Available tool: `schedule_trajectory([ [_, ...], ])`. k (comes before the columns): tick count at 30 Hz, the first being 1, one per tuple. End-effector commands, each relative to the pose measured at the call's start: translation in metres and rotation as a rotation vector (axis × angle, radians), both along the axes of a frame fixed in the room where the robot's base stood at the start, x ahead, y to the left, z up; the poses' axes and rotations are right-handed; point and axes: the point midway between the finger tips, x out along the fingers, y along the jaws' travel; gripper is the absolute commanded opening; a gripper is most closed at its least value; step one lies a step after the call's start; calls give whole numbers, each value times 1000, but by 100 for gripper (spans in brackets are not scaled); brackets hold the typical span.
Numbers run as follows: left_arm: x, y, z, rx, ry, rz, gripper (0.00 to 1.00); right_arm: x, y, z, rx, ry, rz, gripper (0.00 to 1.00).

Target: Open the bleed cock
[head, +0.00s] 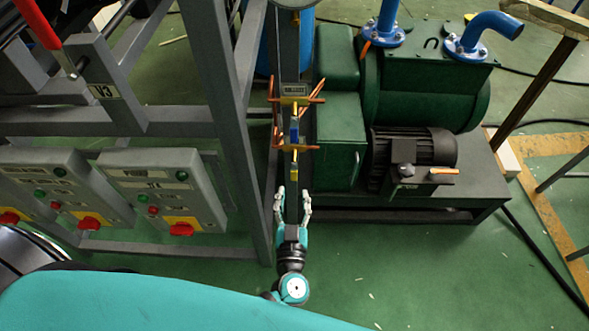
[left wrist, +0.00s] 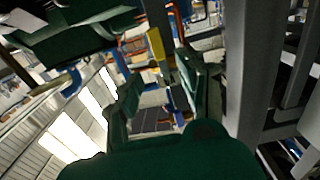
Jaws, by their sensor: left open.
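A grey vertical post stands in the middle of the head view. It carries small valve fittings with orange handles (head: 296,147), a blue part (head: 294,130) and a small yellow piece (head: 296,175) below them. I cannot tell for certain which fitting is the bleed cock. My left gripper (head: 293,197) is open and empty, its two fingers pointing up the picture just below the yellow piece, with no contact visible. In the left wrist view a yellow bar (left wrist: 157,44) and orange handles (left wrist: 131,48) show ahead. My right gripper is not in view.
A green pump (head: 425,85) with a black motor (head: 415,150) stands right of the post on a dark base. Grey frame legs (head: 235,150) and control boxes with red switches (head: 165,190) are at left. Green floor (head: 430,270) is open at lower right.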

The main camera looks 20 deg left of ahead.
Motion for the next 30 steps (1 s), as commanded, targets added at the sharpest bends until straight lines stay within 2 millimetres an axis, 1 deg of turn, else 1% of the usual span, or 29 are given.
schedule_trajectory([
  [1,13,4,1,3,-3,-1,40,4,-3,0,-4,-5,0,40],
  [6,46,13,0,3,-2,-1,40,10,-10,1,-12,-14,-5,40],
  [9,61,17,0,2,-1,-2,40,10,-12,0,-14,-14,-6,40],
  [12,72,20,0,1,-1,-1,40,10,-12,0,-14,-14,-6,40],
  [17,80,23,0,1,0,-1,40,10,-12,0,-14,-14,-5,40],
  [25,80,23,-1,1,1,-1,40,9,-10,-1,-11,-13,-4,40],
  [30,80,23,-1,1,1,-1,18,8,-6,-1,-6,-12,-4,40],
])
